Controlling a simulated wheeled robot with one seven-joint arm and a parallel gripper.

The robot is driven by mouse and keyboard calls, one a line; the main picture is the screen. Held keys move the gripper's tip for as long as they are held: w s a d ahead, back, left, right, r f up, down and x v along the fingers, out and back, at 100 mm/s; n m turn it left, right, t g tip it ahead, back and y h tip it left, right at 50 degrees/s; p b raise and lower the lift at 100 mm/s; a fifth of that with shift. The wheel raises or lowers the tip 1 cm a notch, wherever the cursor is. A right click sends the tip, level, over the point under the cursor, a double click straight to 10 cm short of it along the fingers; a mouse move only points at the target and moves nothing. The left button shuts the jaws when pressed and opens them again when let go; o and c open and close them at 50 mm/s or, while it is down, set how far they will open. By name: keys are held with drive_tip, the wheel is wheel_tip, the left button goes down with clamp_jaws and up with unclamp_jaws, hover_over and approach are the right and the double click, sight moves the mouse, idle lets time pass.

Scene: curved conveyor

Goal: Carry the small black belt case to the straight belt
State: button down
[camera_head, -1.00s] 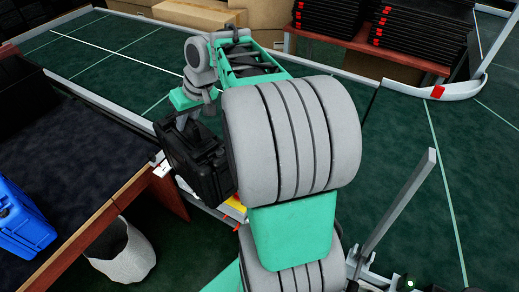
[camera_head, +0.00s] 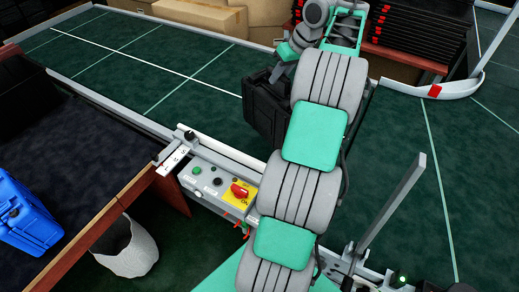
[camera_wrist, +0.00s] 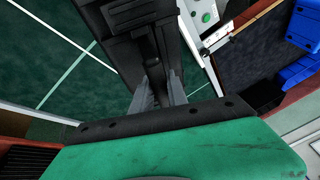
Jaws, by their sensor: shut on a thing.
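The small black case (camera_head: 266,108) hangs from my gripper (camera_head: 283,66) in the head view, partly hidden by my arm. It is over the green belt (camera_head: 150,62); the gap between them cannot be judged exactly. In the wrist view, my gripper (camera_wrist: 158,92) is shut on the handle of the case (camera_wrist: 138,35). The fingertips are partly hidden against the black case.
A control box (camera_head: 215,183) with a red switch sits on the near belt rail. A dark table (camera_head: 75,160) with a blue case (camera_head: 24,217) stands at left. Stacked black trays (camera_head: 425,35) and cardboard boxes (camera_head: 205,15) are behind. A grey post (camera_head: 390,215) rises at right.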

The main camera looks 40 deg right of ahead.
sight(279, 100)
drive_tip(key=shift+s+d, duration=0.15)
drive_tip(key=shift+d, duration=0.15)
wheel_tip(279, 100, down, 10)
drive_tip(key=b, duration=0.3)
drive_tip(key=shift+r, duration=0.15)
drive_tip(key=c, duration=1.7)
unclamp_jaws()
drive_tip(key=shift+f, duration=0.3)
drive_tip(key=shift+c, duration=0.2)
drive_tip(key=o, duration=0.4)
drive_tip(key=shift+o, duration=0.2)
drive_tip(key=shift+a, duration=0.1)
drive_tip(key=shift+r, duration=0.15)
